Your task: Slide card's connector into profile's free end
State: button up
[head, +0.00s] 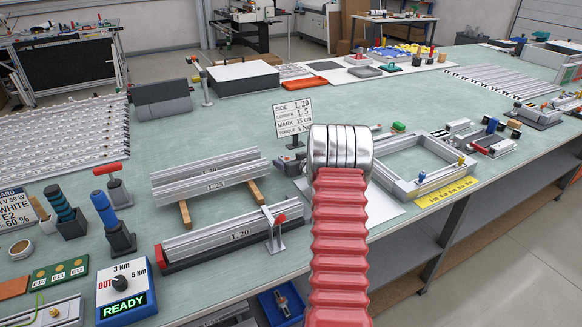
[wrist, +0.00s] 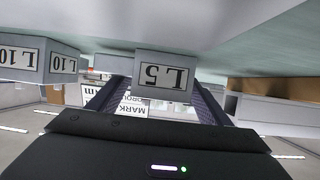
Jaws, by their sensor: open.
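My gripper (wrist: 160,92) shows in the wrist view with its two dark fingers apart. A grey block labelled L 5 (wrist: 163,77), seen upside down, appears between or beyond them; I cannot tell whether they touch it. In the head view my red arm hides the gripper. A green board (head: 60,272) with several small labels lies at the lower left; I cannot tell whether it is the card. No connector is clearly visible.
A profile frame (head: 395,180) lies on a white sheet right of my arm. Screwdrivers (head: 103,210) stand at the left, beside a torque box (head: 125,292) reading READY. A sign (head: 293,116) stands behind.

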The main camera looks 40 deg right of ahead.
jog(key=shift+x, duration=1.1)
jog(key=shift+c, duration=0.2)
jog(key=c, duration=1.2)
jog(key=shift+o, duration=0.2)
jog(key=shift+r, duration=0.1)
notch_tip(320, 180, up, 10)
